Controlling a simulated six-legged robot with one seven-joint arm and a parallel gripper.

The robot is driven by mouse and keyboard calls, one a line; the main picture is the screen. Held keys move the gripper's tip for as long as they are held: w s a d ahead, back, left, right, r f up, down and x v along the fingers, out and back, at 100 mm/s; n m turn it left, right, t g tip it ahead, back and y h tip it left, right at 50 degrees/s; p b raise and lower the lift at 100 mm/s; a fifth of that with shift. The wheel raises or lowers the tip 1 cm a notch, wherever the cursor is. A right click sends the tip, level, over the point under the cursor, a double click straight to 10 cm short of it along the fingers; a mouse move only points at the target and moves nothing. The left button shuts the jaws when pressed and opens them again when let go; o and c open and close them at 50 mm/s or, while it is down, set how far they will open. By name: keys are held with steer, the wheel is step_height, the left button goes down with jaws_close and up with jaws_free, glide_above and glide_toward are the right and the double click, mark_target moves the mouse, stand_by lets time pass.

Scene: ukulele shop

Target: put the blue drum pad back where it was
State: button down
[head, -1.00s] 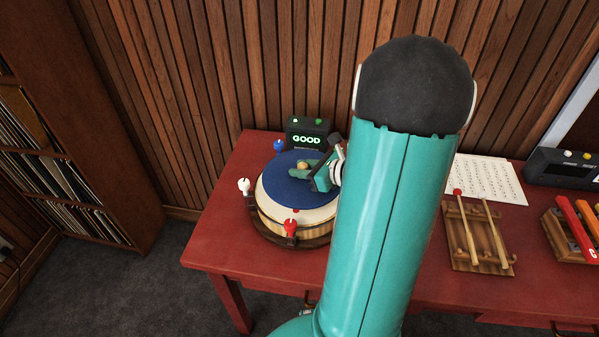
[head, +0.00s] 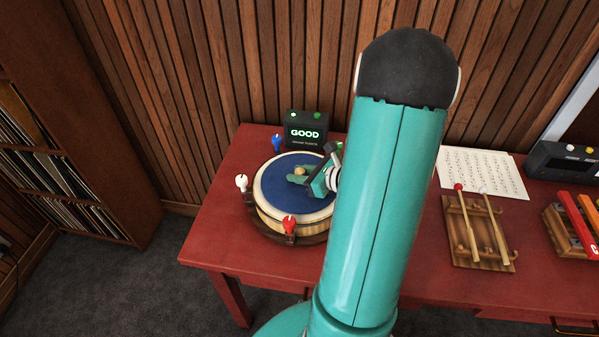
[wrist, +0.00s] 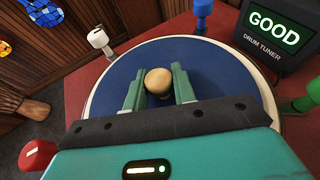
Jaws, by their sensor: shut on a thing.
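The blue drum pad (head: 285,195) is a round blue disc with a pale knob (wrist: 159,82) at its middle. It lies flat on top of the wooden drum (head: 268,222), with the cream rim showing around it. My gripper (head: 300,175) is over the pad, and its green fingers (wrist: 159,85) are shut on the knob. The far right part of the pad and drum is hidden behind my arm in the head view.
White (head: 241,182), red (head: 289,225) and blue (head: 277,142) keys stand around the drum; a green one (wrist: 299,104) shows in the wrist view. A tuner (head: 306,130) reading GOOD stands behind. Mallets on a rack (head: 478,235) lie right. The red table's (head: 215,235) left front is clear.

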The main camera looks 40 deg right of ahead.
steer(key=shift+f, duration=0.15)
steer(key=c, duration=1.1)
jaws_free()
steer(key=shift+c, duration=0.2)
